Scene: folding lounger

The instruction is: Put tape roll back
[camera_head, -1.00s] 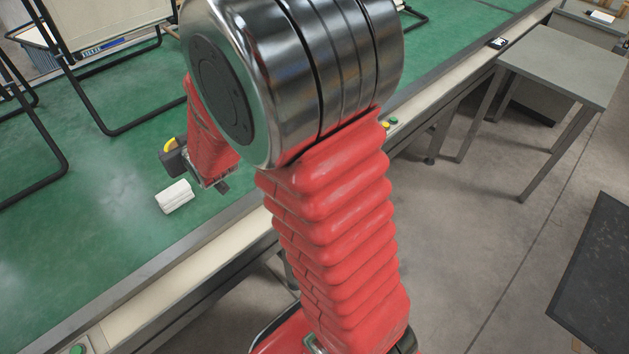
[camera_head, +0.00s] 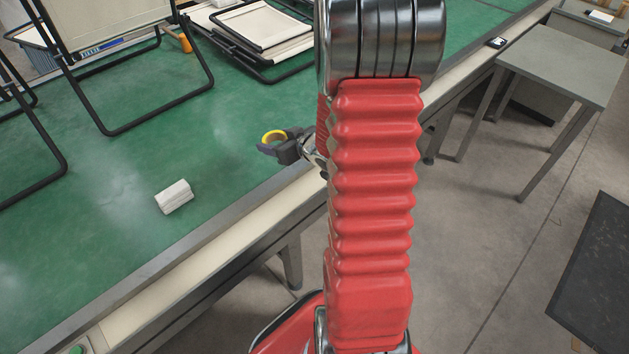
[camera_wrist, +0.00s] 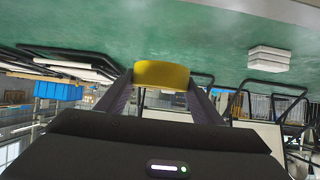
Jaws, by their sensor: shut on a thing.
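The yellow tape roll (camera_head: 274,137) is held in my gripper (camera_head: 276,146), raised over the front edge of the green table (camera_head: 235,155). In the wrist view the tape roll (camera_wrist: 161,74) sits between the two fingertips, which are shut on it. Part of the roll is hidden by the fingers in the head view. The roll appears clear of the table top.
A white block (camera_head: 174,197) lies on the green table to the left of my gripper. Black-framed folding loungers (camera_head: 125,60) stand and lie towards the back. A grey side table (camera_head: 560,65) stands at the right, with open floor before it.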

